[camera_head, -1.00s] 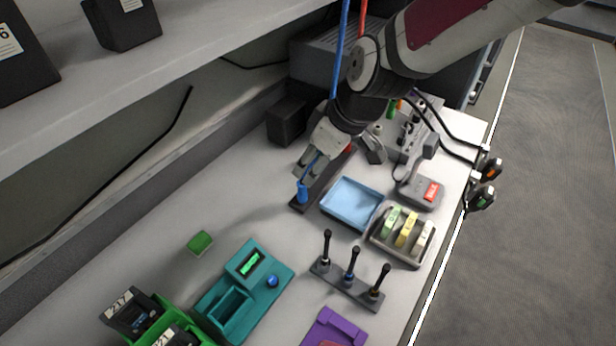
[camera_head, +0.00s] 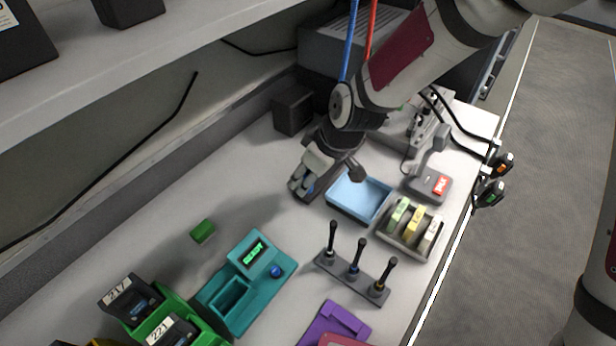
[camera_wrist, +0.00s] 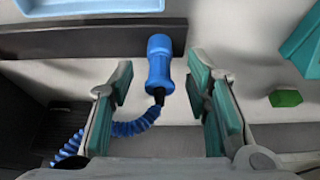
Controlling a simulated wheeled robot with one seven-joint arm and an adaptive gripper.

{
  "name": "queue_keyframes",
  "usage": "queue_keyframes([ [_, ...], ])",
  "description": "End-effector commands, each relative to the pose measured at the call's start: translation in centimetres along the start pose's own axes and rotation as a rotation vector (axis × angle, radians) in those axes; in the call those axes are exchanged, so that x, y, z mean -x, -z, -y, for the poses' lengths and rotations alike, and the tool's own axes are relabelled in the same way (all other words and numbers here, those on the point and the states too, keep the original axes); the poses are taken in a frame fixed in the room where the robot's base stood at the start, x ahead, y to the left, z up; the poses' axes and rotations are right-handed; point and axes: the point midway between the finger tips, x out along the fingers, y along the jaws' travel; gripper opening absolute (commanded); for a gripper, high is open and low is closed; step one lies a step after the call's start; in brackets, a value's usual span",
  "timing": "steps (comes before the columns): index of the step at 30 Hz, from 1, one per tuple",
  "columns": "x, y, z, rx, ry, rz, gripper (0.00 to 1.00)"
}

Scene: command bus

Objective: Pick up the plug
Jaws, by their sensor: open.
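The plug (camera_wrist: 159,66) is blue with a coiled blue cord (camera_wrist: 130,127) at its near end. In the wrist view it lies between my fingers, its head reaching past the fingertips over a dark strip. My gripper (camera_wrist: 158,80) is open, with a finger on each side of the plug and a visible gap on both sides.
A light-blue tray (camera_head: 359,197) sits close to the right of my gripper. A green block (camera_head: 203,231) and a teal device (camera_head: 246,285) are nearer the front. Three upright black-handled tools (camera_head: 354,262) stand in a grey holder. A dark box (camera_head: 293,109) is behind.

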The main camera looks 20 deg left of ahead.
Motion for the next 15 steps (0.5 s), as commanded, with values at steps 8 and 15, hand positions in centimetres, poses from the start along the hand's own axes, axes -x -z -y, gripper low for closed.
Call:
queue_keyframes([
  [8, 0.06, 0.01, -0.02, 0.000, 0.000, 0.000, 0.08],
  [15, 0.06, 0.01, -0.02, 0.000, 0.000, 0.000, 0.01],
])
